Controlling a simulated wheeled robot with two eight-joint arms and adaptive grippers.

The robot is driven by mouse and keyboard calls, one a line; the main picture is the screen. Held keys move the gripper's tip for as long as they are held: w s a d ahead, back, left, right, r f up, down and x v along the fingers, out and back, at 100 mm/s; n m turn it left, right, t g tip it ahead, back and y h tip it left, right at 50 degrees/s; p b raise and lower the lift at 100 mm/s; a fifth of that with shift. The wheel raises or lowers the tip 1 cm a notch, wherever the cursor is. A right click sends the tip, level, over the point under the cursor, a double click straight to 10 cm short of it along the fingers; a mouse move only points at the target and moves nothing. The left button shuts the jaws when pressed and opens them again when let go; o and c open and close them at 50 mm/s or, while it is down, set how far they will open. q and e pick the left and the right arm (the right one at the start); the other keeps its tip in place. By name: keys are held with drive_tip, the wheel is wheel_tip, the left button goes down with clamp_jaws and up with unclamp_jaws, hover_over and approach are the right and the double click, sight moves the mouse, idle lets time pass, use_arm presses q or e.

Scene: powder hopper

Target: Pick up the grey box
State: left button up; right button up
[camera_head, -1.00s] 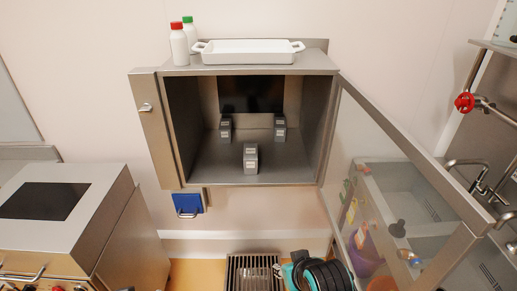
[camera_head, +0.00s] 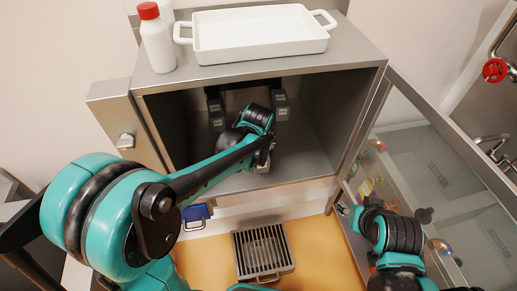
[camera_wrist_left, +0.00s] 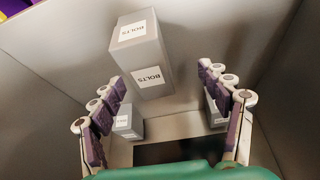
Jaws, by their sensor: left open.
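Three grey boxes with white labels stand in the open metal cabinet. The front grey box (camera_head: 262,166) is mostly hidden by my left gripper (camera_head: 267,148) in the head view. In the left wrist view this box (camera_wrist_left: 139,50) reads BOLTS and lies between the open fingers of my left gripper (camera_wrist_left: 161,76), with a visible gap on the right. The back left box (camera_head: 216,112) and back right box (camera_head: 281,104) stand deeper in; they also show small in the wrist view. My right gripper (camera_head: 342,210) is low at the right, near the cabinet door; its jaws are too small to judge.
The cabinet's side walls and top (camera_head: 265,70) enclose my left arm closely. A white tray (camera_head: 262,38) and a red-capped bottle (camera_head: 156,40) stand on top. The glass door (camera_head: 425,150) hangs open at the right. A metal grate (camera_head: 263,253) lies below.

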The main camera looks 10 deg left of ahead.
sight(258, 170)
use_arm(q)
drive_tip(key=shift+w+d+f+p, duration=0.2)
drive_tip(key=shift+w+d+f, duration=0.1)
drive_tip(key=shift+w, duration=0.25)
drive_tip(key=shift+w+d+f+p, duration=0.15)
drive_tip(key=shift+w+d+f, duration=0.15)
drive_tip(key=shift+w, duration=0.25)
drive_tip(key=shift+w+d+f, duration=0.1)
drive_tip(key=shift+w+f, duration=0.05)
drive_tip(key=shift+f, duration=0.15)
drive_tip(key=shift+w+f+n, duration=0.1)
drive_tip(key=shift+f+n, duration=0.2)
drive_tip(key=shift+f, duration=0.05)
drive_tip(key=b+x, duration=0.1)
drive_tip(key=x, duration=0.6)
drive_tip(key=shift+b, duration=0.4)
drive_tip(key=shift+f+b, duration=0.25)
drive_tip(key=shift+b, duration=0.05)
drive_tip(key=c, duration=1.5)
